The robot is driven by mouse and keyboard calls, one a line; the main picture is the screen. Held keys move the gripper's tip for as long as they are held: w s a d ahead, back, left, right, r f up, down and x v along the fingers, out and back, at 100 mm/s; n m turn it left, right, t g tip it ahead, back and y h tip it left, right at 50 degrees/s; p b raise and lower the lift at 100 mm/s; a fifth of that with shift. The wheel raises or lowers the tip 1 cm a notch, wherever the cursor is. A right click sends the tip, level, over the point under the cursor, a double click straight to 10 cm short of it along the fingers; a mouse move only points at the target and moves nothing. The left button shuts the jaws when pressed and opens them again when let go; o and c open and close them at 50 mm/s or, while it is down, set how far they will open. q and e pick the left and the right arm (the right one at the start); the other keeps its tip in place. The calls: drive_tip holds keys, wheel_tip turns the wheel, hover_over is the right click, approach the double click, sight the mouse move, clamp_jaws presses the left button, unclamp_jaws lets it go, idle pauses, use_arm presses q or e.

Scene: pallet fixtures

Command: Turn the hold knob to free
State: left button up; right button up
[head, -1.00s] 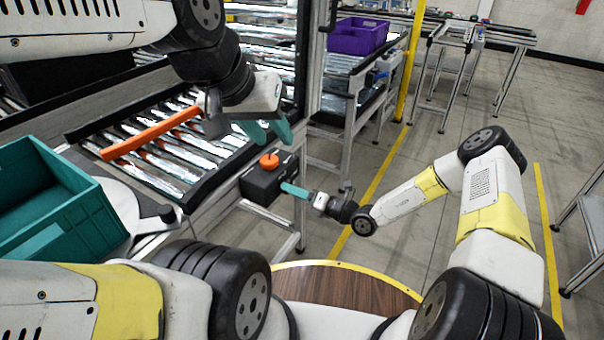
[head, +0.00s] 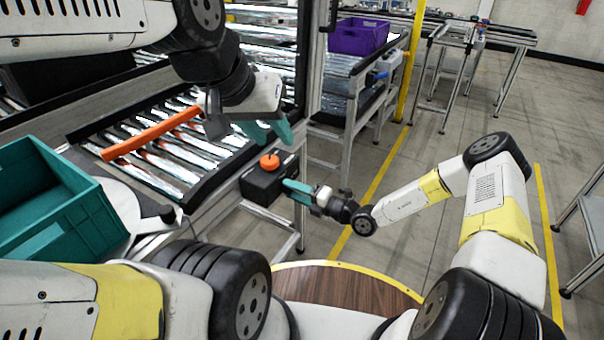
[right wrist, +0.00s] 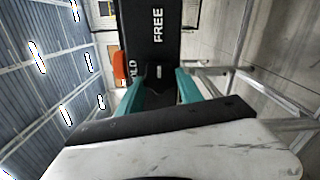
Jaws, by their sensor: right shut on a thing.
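A black control box (head: 262,183) is mounted at the side of the roller conveyor, with an orange round button (head: 269,161) on top. My right gripper (head: 294,187) is at the box's near face, its teal fingers on either side of the dark hold knob (right wrist: 158,72). The knob barely stands out from the black face. A short white mark on it lines up with the word FREE in the right wrist view. The HOLD label is partly hidden by the left finger. My left gripper (head: 266,131) hangs open and empty above the conveyor's right end.
An orange bar (head: 150,134) lies across the rollers (head: 165,165). A teal crate (head: 50,205) is at the left. A purple bin (head: 358,36) stands on a conveyor behind. A yellow post (head: 411,60) rises beyond.

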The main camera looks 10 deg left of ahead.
drive_tip(key=shift+d, duration=0.1)
drive_tip(key=o, duration=1.4)
drive_tip(key=v, duration=0.7)
drive_tip(key=shift+s+d, duration=0.15)
drive_tip(key=shift+d, duration=0.2)
